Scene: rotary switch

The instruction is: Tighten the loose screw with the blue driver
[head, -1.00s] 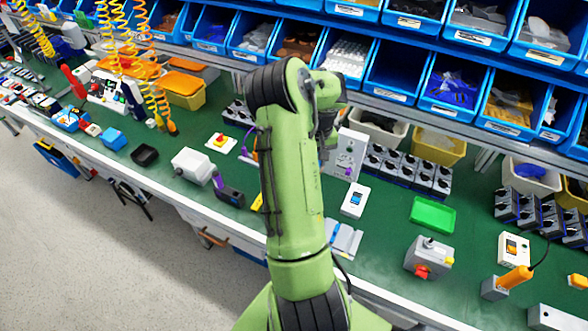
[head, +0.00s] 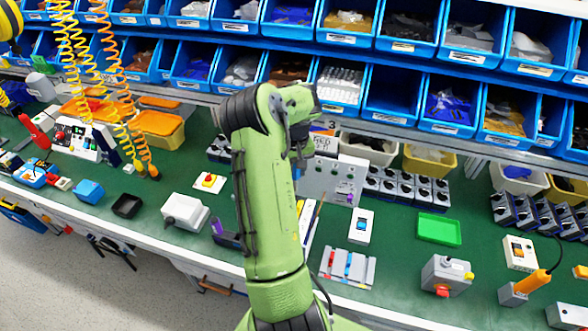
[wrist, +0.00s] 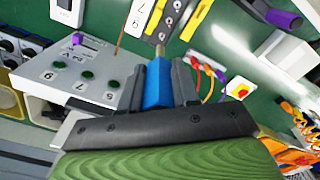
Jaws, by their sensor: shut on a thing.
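My gripper (wrist: 158,85) is shut on the blue driver (wrist: 157,82) in the wrist view. The blue handle sits between the two dark fingers, and its metal shaft (wrist: 160,50) points away from me. Beyond the tip is a grey plate (wrist: 158,32) with yellow strips and small round heads; I cannot tell which screw is loose or whether the tip touches anything. In the head view my arm hides the gripper and the held driver.
A grey numbered panel (wrist: 85,78) with green round spots stands left in the wrist view; it also shows in the head view (head: 330,180). A grey rack (head: 347,267) with coloured pieces lies near the front edge. A green tray (head: 438,229) is to the right.

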